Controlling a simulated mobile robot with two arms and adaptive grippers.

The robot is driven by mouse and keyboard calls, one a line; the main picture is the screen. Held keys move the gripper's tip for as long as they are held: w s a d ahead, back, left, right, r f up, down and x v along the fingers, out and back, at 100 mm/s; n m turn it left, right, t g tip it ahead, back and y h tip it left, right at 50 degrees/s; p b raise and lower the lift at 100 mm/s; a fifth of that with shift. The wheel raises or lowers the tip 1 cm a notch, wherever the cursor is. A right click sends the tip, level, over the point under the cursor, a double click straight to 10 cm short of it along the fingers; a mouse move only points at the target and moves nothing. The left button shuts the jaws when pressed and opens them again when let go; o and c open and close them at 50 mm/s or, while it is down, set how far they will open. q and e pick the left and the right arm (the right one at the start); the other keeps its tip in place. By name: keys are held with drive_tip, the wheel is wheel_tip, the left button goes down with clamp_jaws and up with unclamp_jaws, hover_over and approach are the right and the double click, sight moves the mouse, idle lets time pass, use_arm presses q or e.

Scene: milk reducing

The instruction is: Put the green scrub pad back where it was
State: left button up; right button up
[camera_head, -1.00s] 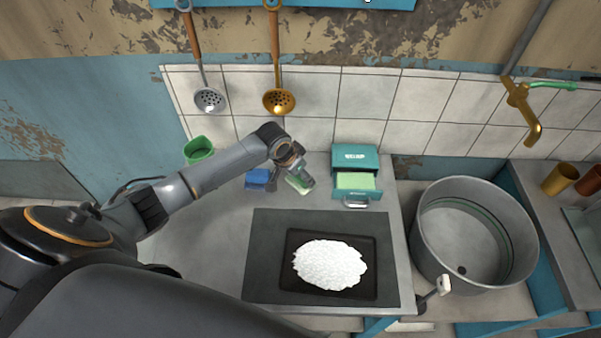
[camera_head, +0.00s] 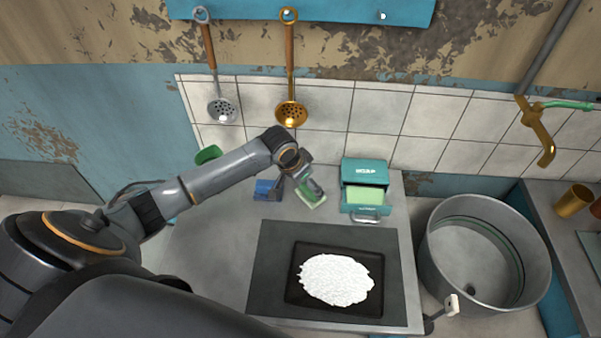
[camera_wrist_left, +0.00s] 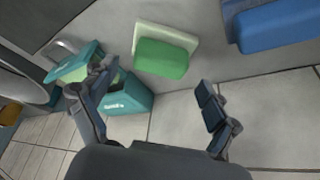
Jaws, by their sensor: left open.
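The green scrub pad (camera_head: 311,202), with a pale layer, lies on the counter between a blue pad (camera_head: 262,189) and the teal soap box (camera_head: 365,172). In the left wrist view, the green pad (camera_wrist_left: 162,59) sits ahead of the fingers, with the blue pad (camera_wrist_left: 275,25) to its right. My left gripper (camera_head: 313,187) is over the green pad and partly hides it in the head view. Its fingers (camera_wrist_left: 155,95) are spread apart with nothing between them. My right gripper is not in view.
The soap box's drawer (camera_head: 366,214) is pulled out, with a light green block inside. A dark tray (camera_head: 293,292) with a white heap lies in front. A round metal basin (camera_head: 430,235) stands right. A green cup (camera_head: 208,154) is behind my arm. Ladles (camera_head: 291,112) hang above.

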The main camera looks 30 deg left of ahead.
use_arm(q)
drive_tip(key=v, duration=0.8)
drive_tip(key=shift+r+b, duration=0.25)
drive_tip(key=shift+b, duration=0.05)
drive_tip(key=shift+s+f, duration=0.1)
